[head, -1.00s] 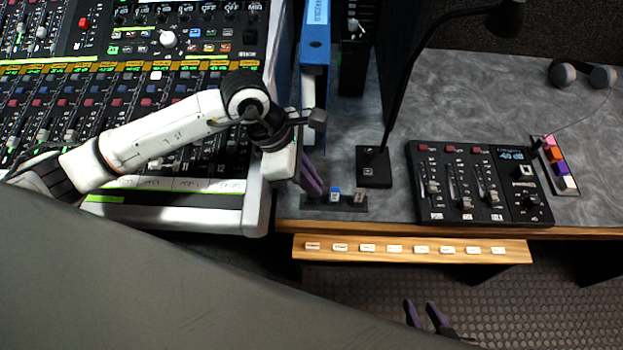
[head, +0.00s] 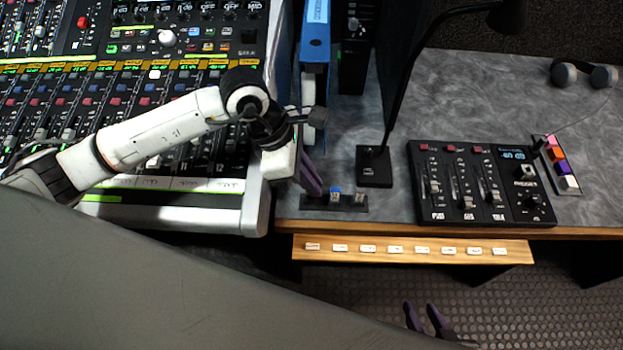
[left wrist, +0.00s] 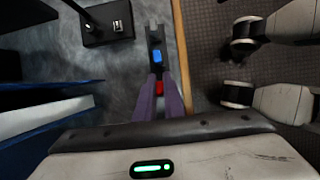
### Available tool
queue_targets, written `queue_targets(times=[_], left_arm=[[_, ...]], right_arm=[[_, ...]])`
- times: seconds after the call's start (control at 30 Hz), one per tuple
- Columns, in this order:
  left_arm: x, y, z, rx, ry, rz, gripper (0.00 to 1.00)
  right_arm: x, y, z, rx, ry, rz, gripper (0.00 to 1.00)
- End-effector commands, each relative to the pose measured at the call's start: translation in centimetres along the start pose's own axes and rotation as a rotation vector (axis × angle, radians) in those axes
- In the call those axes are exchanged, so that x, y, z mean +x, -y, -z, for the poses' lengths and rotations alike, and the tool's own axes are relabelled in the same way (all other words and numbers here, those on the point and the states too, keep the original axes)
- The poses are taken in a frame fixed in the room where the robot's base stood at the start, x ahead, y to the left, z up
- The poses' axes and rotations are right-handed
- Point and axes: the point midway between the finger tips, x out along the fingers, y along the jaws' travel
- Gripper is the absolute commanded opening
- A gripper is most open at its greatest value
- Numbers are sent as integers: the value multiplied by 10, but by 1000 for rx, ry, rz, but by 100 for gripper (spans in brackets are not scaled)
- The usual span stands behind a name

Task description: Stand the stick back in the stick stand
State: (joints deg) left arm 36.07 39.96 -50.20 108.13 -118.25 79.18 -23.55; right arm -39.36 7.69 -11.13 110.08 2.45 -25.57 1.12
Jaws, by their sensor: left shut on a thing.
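The stick stand (head: 347,206) is a small dark strip at the desk's front left corner. A blue stick (head: 335,194) and a grey stick (head: 360,196) stand in it. In the left wrist view the stand (left wrist: 157,38) also shows the blue stick (left wrist: 156,57) and grey stick (left wrist: 153,23). My left gripper (head: 312,182) points down at the stand's left end, its purple fingers shut on a red stick (left wrist: 159,89). The red stick is hidden in the head view, and I cannot tell whether its foot sits in the stand. My right gripper (head: 422,314) is open and empty, low in front of the desk.
A black lamp base (head: 374,166) stands just behind the stand, and a small fader panel (head: 480,185) to its right. Blue binders (head: 314,85) and the big mixing console (head: 190,200) are close to my left arm. A wooden label ledge (head: 410,250) runs along the front.

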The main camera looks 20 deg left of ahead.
Motion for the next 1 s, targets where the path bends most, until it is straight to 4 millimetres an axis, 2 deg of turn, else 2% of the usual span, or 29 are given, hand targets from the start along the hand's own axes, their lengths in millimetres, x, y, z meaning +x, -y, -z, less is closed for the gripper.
queue_targets(times=[1.0], left_arm=[[3,0,1,0,0,0,0]], right_arm=[[5,-1,-5,0,0,0,31]])
